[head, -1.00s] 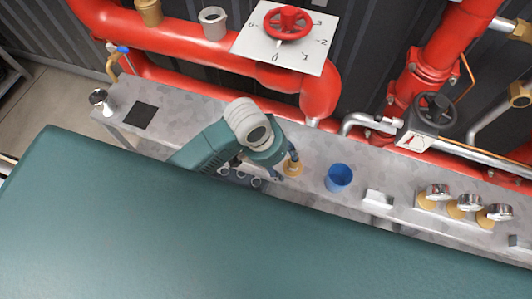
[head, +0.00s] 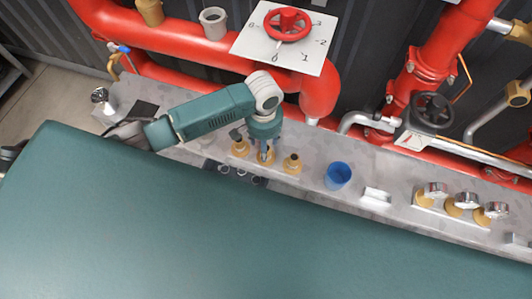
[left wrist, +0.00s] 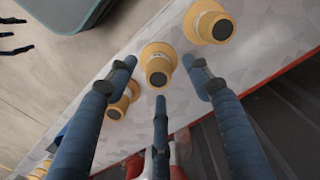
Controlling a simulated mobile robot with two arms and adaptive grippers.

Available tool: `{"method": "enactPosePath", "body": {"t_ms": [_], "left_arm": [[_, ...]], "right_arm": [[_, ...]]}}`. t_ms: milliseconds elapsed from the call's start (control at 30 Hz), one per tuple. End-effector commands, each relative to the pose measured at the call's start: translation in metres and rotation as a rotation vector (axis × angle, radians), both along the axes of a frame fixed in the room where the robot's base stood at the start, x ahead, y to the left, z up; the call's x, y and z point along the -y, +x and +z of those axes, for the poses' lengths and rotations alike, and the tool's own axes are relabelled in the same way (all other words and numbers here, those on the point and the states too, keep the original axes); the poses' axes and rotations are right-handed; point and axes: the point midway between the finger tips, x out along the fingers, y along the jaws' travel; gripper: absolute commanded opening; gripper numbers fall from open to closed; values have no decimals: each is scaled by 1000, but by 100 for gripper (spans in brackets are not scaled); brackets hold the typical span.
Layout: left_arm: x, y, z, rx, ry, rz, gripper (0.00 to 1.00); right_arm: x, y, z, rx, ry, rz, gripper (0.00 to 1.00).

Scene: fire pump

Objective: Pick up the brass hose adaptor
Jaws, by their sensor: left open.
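Three similar brass fittings stand in a row on the grey bench: a left one (head: 240,148), a middle one (head: 268,156) partly hidden by my fingers, and a right one (head: 292,164). I cannot tell which the task calls the hose adaptor. My left gripper (head: 264,146) points down over the middle one. In the left wrist view, the middle fitting (left wrist: 157,66) lies between the spread fingers of my left gripper (left wrist: 159,76), with others on either side (left wrist: 213,24) (left wrist: 121,101). The gripper is open; contact cannot be told. My right gripper is not in view.
A blue cup (head: 337,176) and a small white block (head: 376,196) stand right of the fittings. Several gauges (head: 463,203) are farther right. A dark holder with rings (head: 236,172) lies in front. Red pipes (head: 200,50) and a red valve wheel (head: 287,24) are behind.

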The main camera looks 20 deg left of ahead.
Motion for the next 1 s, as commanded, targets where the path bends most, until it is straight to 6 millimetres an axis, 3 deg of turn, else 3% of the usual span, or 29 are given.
{"method": "enactPosePath", "body": {"t_ms": [400, 667, 933, 1000], "left_arm": [[5, 4, -49, -1, 1, -1, 51], [6, 4, -52, 1, 0, -2, 51], [6, 4, -52, 1, 0, -2, 1], [6, 5, -52, 2, 0, -2, 0]], "right_arm": [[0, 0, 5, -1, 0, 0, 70], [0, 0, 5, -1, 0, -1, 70], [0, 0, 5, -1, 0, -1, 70], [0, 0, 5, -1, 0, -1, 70]]}}
